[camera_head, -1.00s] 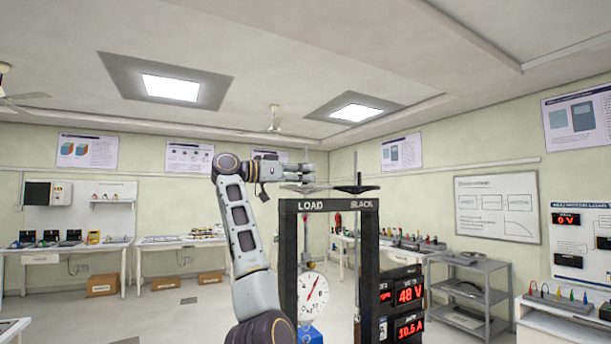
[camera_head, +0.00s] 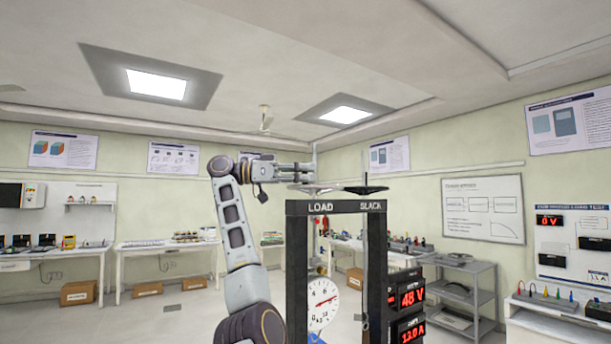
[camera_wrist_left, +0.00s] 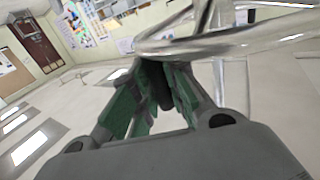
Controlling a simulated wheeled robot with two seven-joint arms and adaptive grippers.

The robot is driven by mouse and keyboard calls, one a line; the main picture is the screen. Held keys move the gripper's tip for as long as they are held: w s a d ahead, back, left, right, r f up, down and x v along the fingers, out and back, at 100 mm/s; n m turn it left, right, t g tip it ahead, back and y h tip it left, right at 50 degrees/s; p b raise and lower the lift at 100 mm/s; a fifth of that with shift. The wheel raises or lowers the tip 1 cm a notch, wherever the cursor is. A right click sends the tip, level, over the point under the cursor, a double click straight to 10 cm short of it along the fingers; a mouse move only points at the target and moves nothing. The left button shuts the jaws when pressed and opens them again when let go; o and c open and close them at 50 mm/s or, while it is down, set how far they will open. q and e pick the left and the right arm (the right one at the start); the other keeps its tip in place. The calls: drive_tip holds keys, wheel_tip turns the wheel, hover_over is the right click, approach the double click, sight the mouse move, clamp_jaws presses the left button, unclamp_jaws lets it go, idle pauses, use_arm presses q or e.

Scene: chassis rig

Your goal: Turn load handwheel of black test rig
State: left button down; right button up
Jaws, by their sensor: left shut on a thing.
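The black test rig (camera_head: 297,262) is an upright frame with LOAD and SLACK lettered on its top bar. The load handwheel (camera_head: 310,188), a thin pale metal wheel, lies flat above the LOAD lettering. In the wrist view its shiny rim (camera_wrist_left: 250,42) crosses the top of the picture. My left gripper (camera_head: 308,172) reaches in from the left at the load handwheel. In the wrist view the green-padded fingers (camera_wrist_left: 162,78) are close together at the rim, shut on it; the exact contact is partly hidden. My right gripper is not in view.
A dark slack handwheel (camera_head: 366,189) sits just right of the load one. A dial gauge (camera_head: 322,302) hangs inside the frame. Red displays (camera_head: 410,298) stand at its right, the upper reading 48 V. A grey shelf (camera_head: 462,300) and wall benches stand behind.

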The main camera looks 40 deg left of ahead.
use_arm(q)
drive_tip(key=c, duration=1.4)
unclamp_jaws()
drive_tip(key=shift+a, duration=0.1)
drive_tip(key=shift+v, duration=5.9)
